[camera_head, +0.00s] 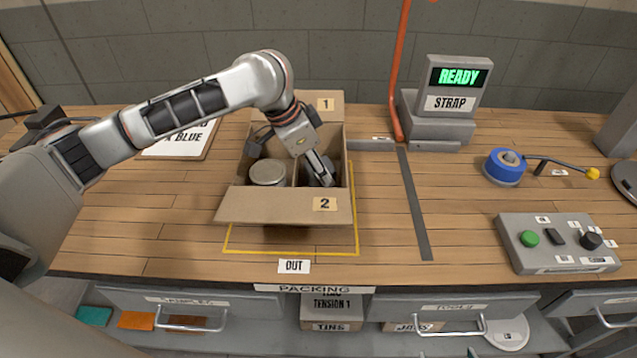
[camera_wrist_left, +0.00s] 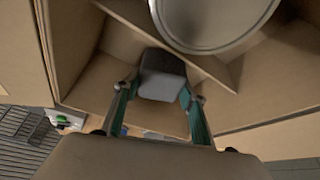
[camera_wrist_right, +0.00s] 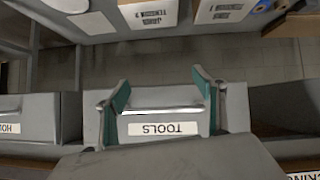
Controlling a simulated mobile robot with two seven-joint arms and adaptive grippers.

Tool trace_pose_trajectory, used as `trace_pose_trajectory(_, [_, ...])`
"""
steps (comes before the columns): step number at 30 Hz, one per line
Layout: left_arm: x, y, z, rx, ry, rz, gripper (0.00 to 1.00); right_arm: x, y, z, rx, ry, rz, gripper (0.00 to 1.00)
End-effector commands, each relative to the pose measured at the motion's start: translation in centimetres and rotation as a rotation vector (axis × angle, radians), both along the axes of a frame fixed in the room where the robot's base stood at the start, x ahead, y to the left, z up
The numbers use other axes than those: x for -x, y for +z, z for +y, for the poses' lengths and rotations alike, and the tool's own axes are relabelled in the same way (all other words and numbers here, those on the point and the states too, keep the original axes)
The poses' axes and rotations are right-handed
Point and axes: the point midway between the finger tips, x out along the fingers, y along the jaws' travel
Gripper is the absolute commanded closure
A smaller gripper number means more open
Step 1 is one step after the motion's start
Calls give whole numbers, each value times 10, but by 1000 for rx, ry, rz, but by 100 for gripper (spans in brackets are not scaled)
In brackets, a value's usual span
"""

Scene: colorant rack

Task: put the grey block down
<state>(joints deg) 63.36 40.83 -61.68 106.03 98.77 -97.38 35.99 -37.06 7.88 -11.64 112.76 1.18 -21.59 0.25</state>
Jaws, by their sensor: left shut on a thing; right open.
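The grey block (camera_wrist_left: 163,70) is a small dark grey piece with rounded edges. My left gripper (camera_wrist_left: 157,95) is shut on it, one finger at each side. In the head view my left gripper (camera_head: 318,174) reaches down into the open cardboard box (camera_head: 285,206), in the compartment right of the divider. The block is mostly hidden there; I cannot tell whether it touches the box floor. A round grey tin (camera_head: 268,172) stands in the left compartment. My right gripper (camera_wrist_right: 160,92) is open and empty, before a drawer labelled TOOLS (camera_wrist_right: 165,112); it is outside the head view.
The box stands within a yellow outline (camera_head: 290,252) on the wooden bench (camera_head: 170,230), with its front flap folded out. A strapping machine (camera_head: 450,100) reads READY. A blue reel (camera_head: 505,167) and a control box (camera_head: 557,243) are at the right.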

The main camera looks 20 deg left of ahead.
Motion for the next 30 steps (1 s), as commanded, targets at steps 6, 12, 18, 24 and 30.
trace_pose_trajectory(6, [3,-21,-1,-1,-4,13,70,7,-31,5,-4,7,16,31])
trace_pose_trajectory(12, [4,-20,-1,-3,-5,15,70,7,-34,5,-3,7,17,31])
trace_pose_trajectory(18, [4,-18,-1,-3,-5,14,70,4,-30,4,-4,6,8,31])
trace_pose_trajectory(24, [4,-21,-1,-2,-5,13,51,3,-26,3,-4,5,4,31])
trace_pose_trajectory(30, [4,-22,-1,-2,-5,14,42,5,-31,2,-3,4,11,31])
